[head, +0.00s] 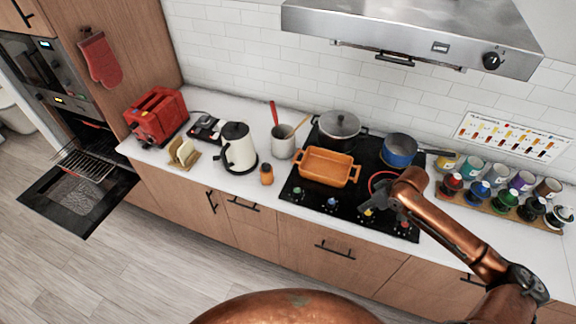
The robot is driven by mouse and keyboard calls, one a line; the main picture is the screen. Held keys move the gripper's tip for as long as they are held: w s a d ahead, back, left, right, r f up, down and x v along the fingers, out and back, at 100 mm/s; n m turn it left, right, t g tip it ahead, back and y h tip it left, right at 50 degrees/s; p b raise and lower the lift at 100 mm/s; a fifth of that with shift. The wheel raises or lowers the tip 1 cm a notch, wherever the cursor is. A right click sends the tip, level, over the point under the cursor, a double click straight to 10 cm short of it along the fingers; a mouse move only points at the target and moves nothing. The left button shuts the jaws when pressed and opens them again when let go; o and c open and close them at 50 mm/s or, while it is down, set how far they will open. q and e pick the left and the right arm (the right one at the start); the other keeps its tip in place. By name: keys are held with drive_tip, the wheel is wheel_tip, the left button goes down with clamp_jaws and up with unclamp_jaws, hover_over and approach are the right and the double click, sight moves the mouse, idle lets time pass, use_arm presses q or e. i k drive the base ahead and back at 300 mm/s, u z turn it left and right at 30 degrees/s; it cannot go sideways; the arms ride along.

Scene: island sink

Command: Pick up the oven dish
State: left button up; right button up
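The oven dish (326,181) is an orange rectangular dish with a handle at each short end. It sits on the black cooktop (296,191), in front of a lidded grey pot. My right gripper (374,200) is over the right part of the cooktop, to the right of the dish and apart from it. Its fingers are small and dark here, so I cannot tell if they are open or shut. I see nothing held in it. My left gripper is out of view.
The grey pot (339,127) and a blue pan (399,151) stand on the cooktop's back burners. A red ring glows near my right gripper. A kettle (238,150), utensil pot (283,141) and small orange shaker (266,175) stand left. Several cups and bottles crowd the right. The oven door (75,205) is open.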

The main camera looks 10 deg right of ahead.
sight(329, 167)
drive_tip(key=u, duration=2.9)
drive_tip(key=k, duration=1.6)
drive_tip(key=z, duration=1.85)
drive_tip(key=i, duration=1)
